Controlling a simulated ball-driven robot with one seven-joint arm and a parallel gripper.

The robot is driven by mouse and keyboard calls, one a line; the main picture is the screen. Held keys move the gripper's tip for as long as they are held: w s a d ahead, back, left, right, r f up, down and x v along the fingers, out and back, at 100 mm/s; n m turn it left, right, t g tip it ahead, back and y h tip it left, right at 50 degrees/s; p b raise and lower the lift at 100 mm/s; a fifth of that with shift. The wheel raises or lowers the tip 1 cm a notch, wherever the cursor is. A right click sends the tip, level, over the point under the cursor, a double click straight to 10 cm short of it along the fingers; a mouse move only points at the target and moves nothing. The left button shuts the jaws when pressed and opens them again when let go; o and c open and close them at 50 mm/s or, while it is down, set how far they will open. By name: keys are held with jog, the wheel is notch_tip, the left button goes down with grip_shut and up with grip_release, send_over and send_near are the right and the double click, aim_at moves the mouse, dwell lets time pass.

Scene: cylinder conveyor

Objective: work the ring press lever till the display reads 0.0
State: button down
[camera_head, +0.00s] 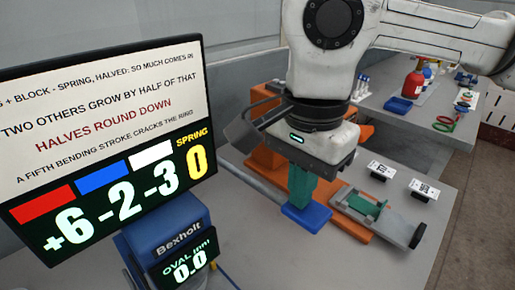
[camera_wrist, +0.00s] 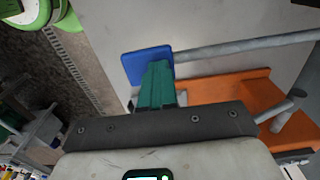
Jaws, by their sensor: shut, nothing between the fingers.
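The Bexholt display (camera_head: 188,266) reads "OVAL (mm) 0.0". The large screen (camera_head: 105,150) shows +6 under red, -2 under blue, -3 under white, and SPRING 0. The lever is a grey bar (camera_head: 255,184) ending in a blue paddle (camera_head: 318,216); in the wrist view the bar (camera_wrist: 245,47) runs right from the paddle (camera_wrist: 132,66). My gripper (camera_head: 298,202), with green fingers, is shut and empty, pointing down at the paddle. In the wrist view its fingertips (camera_wrist: 158,65) overlap the paddle; I cannot tell whether they touch. The ring is not clearly visible.
An orange press body (camera_head: 268,160) stands behind my gripper, partly hidden. A grey slide with a green piece (camera_head: 368,206) and a black knob (camera_head: 418,236) lies right of the paddle. Two printed cards (camera_head: 424,189) lie behind it. A further table holds a red bottle (camera_head: 413,84) and blue tray (camera_head: 398,105).

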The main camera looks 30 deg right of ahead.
notch_tip(320, 180, up, 11)
jog(key=p, duration=0.6)
jog(key=shift+r+p, duration=0.2)
jog(key=shift+p, duration=0.15)
jog(key=shift+r, duration=0.1)
